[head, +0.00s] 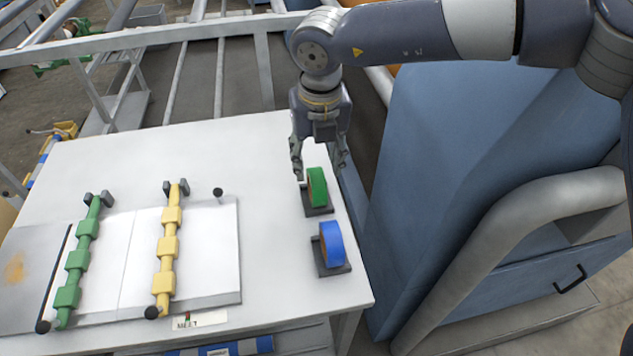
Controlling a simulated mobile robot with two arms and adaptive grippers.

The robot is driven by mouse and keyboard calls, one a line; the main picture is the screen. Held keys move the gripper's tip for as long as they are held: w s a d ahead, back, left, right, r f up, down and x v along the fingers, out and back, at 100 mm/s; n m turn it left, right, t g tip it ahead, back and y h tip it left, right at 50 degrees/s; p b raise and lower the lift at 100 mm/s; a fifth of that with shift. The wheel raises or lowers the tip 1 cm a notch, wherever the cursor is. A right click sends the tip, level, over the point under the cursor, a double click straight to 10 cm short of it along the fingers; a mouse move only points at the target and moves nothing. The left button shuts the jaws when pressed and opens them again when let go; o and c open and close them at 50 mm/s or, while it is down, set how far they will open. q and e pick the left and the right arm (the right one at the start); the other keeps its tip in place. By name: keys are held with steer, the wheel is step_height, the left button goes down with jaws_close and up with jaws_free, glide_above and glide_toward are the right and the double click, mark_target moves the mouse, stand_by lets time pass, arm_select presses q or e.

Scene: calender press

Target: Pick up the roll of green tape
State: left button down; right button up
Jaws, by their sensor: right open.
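The roll of green tape (317,187) stands upright on a small dark holder (319,211) near the right edge of the white table. My right gripper (320,174) points down from above and is open. Its fingers are at the roll's far side, one to the left of the roll and one to the right in the picture. I cannot tell whether either finger touches the tape. My left gripper does not show.
A roll of blue tape (331,243) stands on its own dark holder just in front of the green one. A green rod (77,262) and a yellow rod (167,247) lie on plates at left. A blue cabinet (480,170) stands right of the white table (270,290).

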mark_target(316, 172)
step_height(316, 172, down, 3)
steer(key=shift+s+a+f+p, duration=0.1)
steer(key=shift+s+f+p, duration=0.1)
steer(key=shift+p, duration=0.4)
steer(key=shift+w+f, duration=0.15)
steer(key=shift+f, duration=0.15)
jaws_close()
steer(key=shift+r, duration=0.1)
steer(key=shift+r, duration=0.3)
step_height(316, 172, up, 8)
steer(key=b, duration=0.2)
steer(key=shift+r+b, duration=0.25)
steer(key=shift+b, duration=0.15)
steer(key=shift+r, duration=0.4)
